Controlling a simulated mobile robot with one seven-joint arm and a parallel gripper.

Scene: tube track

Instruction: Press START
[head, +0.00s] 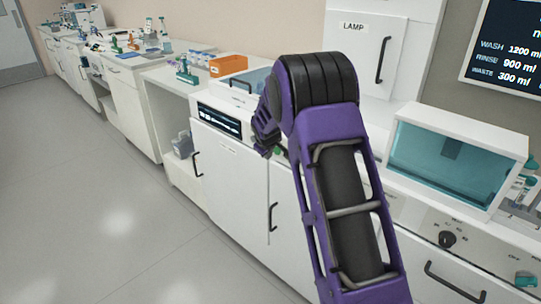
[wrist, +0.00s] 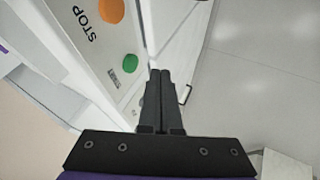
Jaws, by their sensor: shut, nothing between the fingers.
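In the wrist view a white front panel (wrist: 125,40) carries a round green button (wrist: 129,63) and a round orange button (wrist: 111,11). In the head view my gripper (head: 262,150) is at the front of the machine with a dark display (head: 218,119), and my arm hides part of that front.
White cabinets with handles (head: 197,165) stand below the machine. An orange box (head: 228,65) sits on the counter behind it. A teal-windowed cabinet (head: 448,165) and a control knob (head: 447,239) are at the right. The grey floor (head: 110,215) at the left is clear.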

